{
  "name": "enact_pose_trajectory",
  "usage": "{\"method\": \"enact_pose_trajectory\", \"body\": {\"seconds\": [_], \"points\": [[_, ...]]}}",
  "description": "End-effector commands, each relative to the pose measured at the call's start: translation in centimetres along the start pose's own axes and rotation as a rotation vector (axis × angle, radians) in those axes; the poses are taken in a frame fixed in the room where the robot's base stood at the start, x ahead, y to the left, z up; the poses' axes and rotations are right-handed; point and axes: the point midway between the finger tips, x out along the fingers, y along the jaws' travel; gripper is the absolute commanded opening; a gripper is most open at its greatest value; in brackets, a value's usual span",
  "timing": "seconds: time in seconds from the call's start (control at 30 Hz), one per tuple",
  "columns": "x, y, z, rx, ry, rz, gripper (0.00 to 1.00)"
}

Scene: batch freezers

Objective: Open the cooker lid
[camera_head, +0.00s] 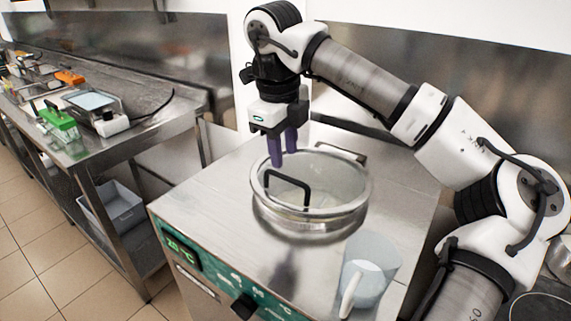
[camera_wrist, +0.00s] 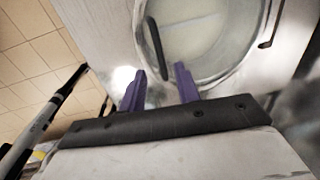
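The cooker lid (camera_head: 338,179) is a round, clear lid with a pale rim, lying over the round opening in the steel cooker top (camera_head: 215,212). A black bar handle (camera_head: 289,188) stands on the lid; it also shows in the wrist view (camera_wrist: 155,47). My gripper (camera_head: 284,155) points down above the lid's left rear edge, with two purple fingers apart and nothing between them. In the wrist view the fingers (camera_wrist: 157,88) are spread, and the handle appears just beyond them, near the right finger. I cannot tell whether they touch it.
A clear jug (camera_head: 368,271) stands on the cooker's front right corner. A control panel (camera_head: 215,277) with a black knob (camera_head: 244,306) is on the front. A steel bench (camera_head: 150,137) with several items stands at left. The cooker top's left part is clear.

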Motion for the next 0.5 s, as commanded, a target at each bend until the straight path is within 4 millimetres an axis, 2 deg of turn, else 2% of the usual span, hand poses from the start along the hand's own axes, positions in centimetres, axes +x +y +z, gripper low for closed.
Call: {"method": "enact_pose_trajectory", "body": {"seconds": [0.2, 0.5], "points": [[3.5, 0.0, 0.0, 0.001, 0.001, 0.002, 0.33], [5.0, 0.0, 0.0, 0.001, 0.001, 0.000, 0.33]]}}
